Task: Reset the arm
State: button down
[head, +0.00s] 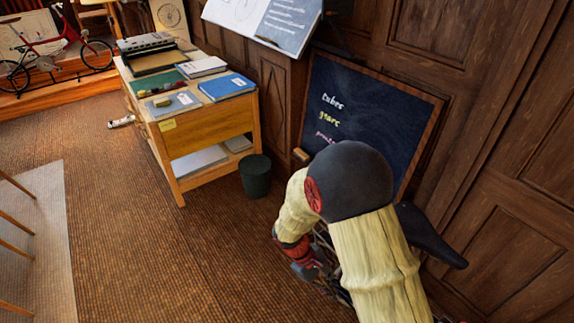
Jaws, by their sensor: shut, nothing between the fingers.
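My arm rises from the bottom right, bends at a dark rounded joint, and comes down on the left in a cream-covered link with a red band. My gripper (306,270) is at the lower end of that link, small, dark and partly hidden by my arm. It looks shut with nothing held. It is above the floor, to the right of the dark green bin (255,176) and in front of the chalkboard (350,118).
A wooden desk (210,133) with books and papers stands at left centre. The chalkboard leans on the panelled wall. A black bicycle saddle (430,235) shows just right of my arm. A small object (121,122) lies by the desk. Brown carpet (150,240) is clear at lower left-centre.

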jog(key=s+d+r+m+t+y, duration=0.2)
jog(key=s+r+m, duration=0.1)
jog(key=r, duration=0.8)
jog(key=s+d+r+m+t+y, duration=0.2)
jog(key=s+r, duration=0.3)
jog(key=r, duration=0.7)
jog(key=s+d+r+m+t+y, duration=0.1)
jog(key=s+r+m+t, duration=0.3)
jog(key=r, duration=0.8)
jog(key=shift+s+d+r+y+p, duration=0.25)
jog(key=shift+s+d+y+p, duration=0.15)
jog(key=shift+s, duration=0.2)
jog(key=shift+d, duration=0.15)
